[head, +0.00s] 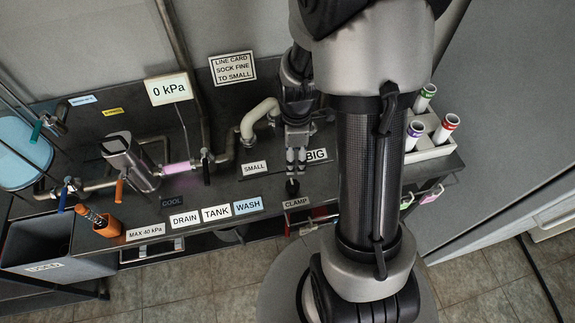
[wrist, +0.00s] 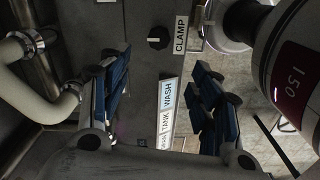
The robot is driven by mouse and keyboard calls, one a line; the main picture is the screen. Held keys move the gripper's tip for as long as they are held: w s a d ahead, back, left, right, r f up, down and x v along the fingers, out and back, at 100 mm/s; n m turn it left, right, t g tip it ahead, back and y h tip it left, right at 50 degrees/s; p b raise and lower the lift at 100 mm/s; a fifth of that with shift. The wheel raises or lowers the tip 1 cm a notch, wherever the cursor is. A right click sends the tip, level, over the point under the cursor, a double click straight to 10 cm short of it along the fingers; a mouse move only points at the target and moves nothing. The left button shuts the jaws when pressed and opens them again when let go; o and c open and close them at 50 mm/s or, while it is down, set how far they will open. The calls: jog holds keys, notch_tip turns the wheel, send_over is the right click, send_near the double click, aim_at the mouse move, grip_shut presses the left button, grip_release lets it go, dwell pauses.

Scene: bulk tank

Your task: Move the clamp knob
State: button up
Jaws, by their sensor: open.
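The clamp knob (wrist: 157,39) is a small round black dial with a white mark on the grey panel, beside the CLAMP label (wrist: 181,33). My gripper (head: 296,160) is open and empty, pointing down at the panel. In the wrist view my gripper (wrist: 160,75) has its blue-padded fingers spread wide, with the knob showing above the middle of the gap. I cannot tell the exact height above the knob.
A pale pipe (head: 258,119) bends onto the panel behind my gripper's left side. A rack of tubes (head: 432,148) stands at the right. DRAIN, TANK and WASH labels (head: 216,213) line the front edge. A 0 kPa sign (head: 168,89) and an orange-handled valve (head: 119,191) are further left.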

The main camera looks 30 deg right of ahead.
aim_at(293, 185)
notch_tip(293, 185, down, 16)
jog(key=b, duration=0.5)
jog(key=shift+w+a+f, duration=0.1)
jog(key=shift+w+f, duration=0.05)
jog(key=shift+f, duration=0.1)
jog(key=shift+c, duration=0.3)
jog(key=c, duration=1)
jog(key=shift+m, duration=0.4)
jog(key=m, duration=0.3)
jog(key=shift+m, duration=0.3)
jog(key=m, duration=0.3)
jog(key=shift+m, duration=0.3)
jog(key=m, duration=0.6)
jog(key=shift+m, duration=0.4)
